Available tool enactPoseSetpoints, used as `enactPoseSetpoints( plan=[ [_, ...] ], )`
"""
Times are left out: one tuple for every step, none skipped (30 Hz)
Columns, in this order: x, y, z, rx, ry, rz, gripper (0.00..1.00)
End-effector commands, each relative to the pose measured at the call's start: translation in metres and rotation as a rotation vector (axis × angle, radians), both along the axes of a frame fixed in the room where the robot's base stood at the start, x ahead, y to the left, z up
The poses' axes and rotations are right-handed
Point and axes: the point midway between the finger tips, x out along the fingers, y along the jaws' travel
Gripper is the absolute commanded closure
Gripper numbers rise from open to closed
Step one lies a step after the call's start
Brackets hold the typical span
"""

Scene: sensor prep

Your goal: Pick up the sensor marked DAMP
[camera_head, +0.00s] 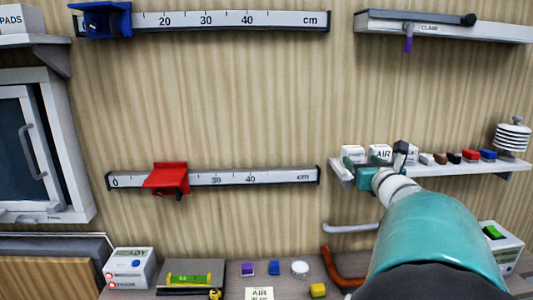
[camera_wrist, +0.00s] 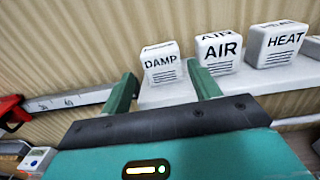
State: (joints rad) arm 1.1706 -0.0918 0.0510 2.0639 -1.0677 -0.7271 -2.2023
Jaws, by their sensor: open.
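The sensor marked DAMP (camera_wrist: 160,66) is a small white block with black lettering and vent lines. In the wrist view it stands upright on the white shelf (camera_wrist: 185,96), leftmost of three similar blocks. In the head view it sits at the shelf's left end (camera_head: 352,153). My gripper (camera_wrist: 165,88) is open and empty, its two green fingers pointing at the shelf. The DAMP sensor shows beyond and between the fingertips, with no visible contact. In the head view my gripper (camera_head: 372,170) is at the shelf's front edge, partly hidden by my arm.
The AIR sensor (camera_wrist: 218,52) stands close right of DAMP, and the HEAT sensor (camera_wrist: 275,44) is further right. Several small coloured items, including a red one (camera_head: 470,156), line the shelf. A red slider (camera_head: 167,178) on a wall ruler is to the left.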

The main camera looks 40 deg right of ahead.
Motion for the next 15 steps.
enactPoseSetpoints(
  plan=[
    [0.007, -0.004, -0.001, 0.001, 0.0, 0.001, 0.38],
    [0.01, -0.005, 0.0, 0.001, 0.0, 0.0, 0.38],
    [0.012, -0.007, -0.001, 0.002, 0.0, -0.001, 0.38],
    [0.014, -0.008, -0.001, 0.002, 0.0, -0.001, 0.38],
    [0.015, -0.009, -0.001, 0.002, 0.0, -0.001, 0.38],
    [0.017, -0.01, 0.0, 0.002, -0.001, -0.001, 0.38],
    [0.019, -0.011, 0.0, 0.002, -0.001, 0.0, 0.38],
    [0.022, -0.012, 0.0, 0.002, -0.001, 0.0, 0.38],
    [0.026, -0.016, 0.0, 0.003, -0.001, -0.001, 0.38],
    [0.029, -0.018, 0.001, 0.003, -0.001, -0.001, 0.38],
    [0.033, -0.021, 0.001, 0.003, -0.001, -0.002, 0.38],
    [0.038, -0.025, 0.001, 0.004, -0.001, -0.003, 0.38],
    [0.042, -0.027, 0.002, 0.004, -0.002, -0.002, 0.38],
    [0.046, -0.029, 0.002, 0.004, -0.001, -0.002, 0.38],
    [0.051, -0.031, 0.002, 0.003, -0.001, -0.002, 0.38]
  ],
)
